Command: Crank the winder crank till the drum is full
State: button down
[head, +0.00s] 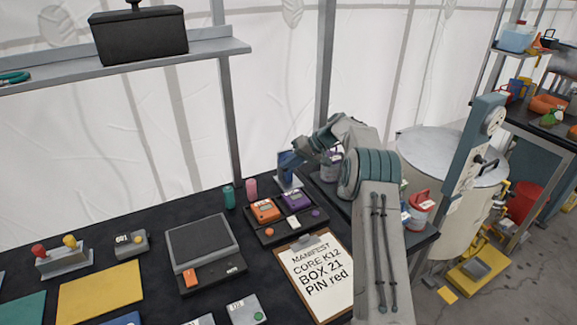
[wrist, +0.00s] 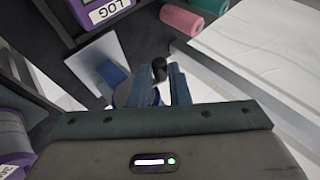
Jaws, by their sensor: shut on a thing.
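My gripper (wrist: 160,88) is in the wrist view, its two blue-grey fingers closed around a small dark knob (wrist: 160,70), which appears to be the winder crank's handle. In the head view my gripper (head: 297,158) reaches down at the back right of the black bench, beside a pale upright plate with a blue part (head: 287,161). The plate with a blue block (wrist: 112,73) also shows left of the fingers in the wrist view. The rest of the crank is hidden behind my gripper. I cannot make out the drum or how full it is.
An orange device (head: 265,211) and a purple device (head: 296,200) sit in a dark tray in front. A purple-lidded jar (head: 330,168) and a red-topped can (head: 420,208) are to the right.

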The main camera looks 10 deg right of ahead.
jog(key=shift+w+d+r+m+g+y+b, duration=0.1)
jog(key=shift+d+m+g+y+b, duration=0.15)
jog(key=shift+y, duration=0.7)
jog(key=shift+w+d+f+m+y+b, duration=0.1)
jog(key=shift+d+m+y, duration=0.2)
jog(key=shift+y, duration=0.6)
jog(key=shift+w+d+r+m+g+y+b, duration=0.1)
jog(key=shift+d+m+g+y+b, duration=0.15)
jog(key=shift+y, duration=0.7)
jog(key=shift+d+r, duration=0.1)
jog(key=c, duration=1.4)
grip_release()
jog(key=shift+o, duration=0.2)
